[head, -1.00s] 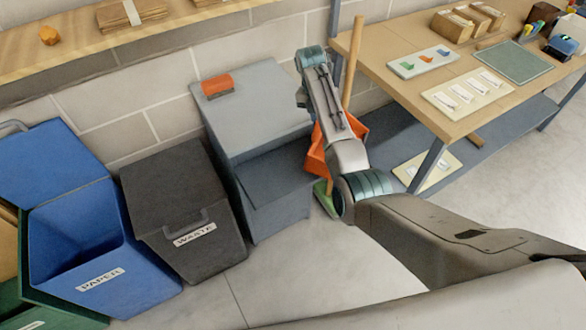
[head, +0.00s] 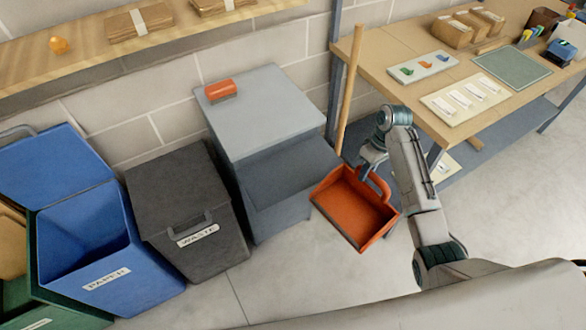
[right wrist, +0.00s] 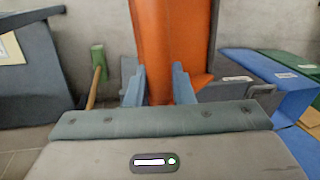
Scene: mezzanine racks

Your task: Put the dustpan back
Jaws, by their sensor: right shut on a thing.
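The orange dustpan (head: 350,205) is in the air in front of the grey stepped cabinet (head: 268,110), its open tray showing in the head view. My right gripper (head: 372,170) is shut on the dustpan near its handle, at its upper right side. In the right wrist view, the two blue-grey fingers (right wrist: 158,80) press on both sides of the orange dustpan (right wrist: 165,35). The exact grip point is partly hidden. My left gripper is not in view.
A wooden-handled broom (head: 349,85) stands between the cabinet and the workbench (head: 400,65); its green head (right wrist: 98,55) shows in the right wrist view. A black waste bin (head: 175,190) and blue paper bin (head: 110,285) stand left. The front floor is clear.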

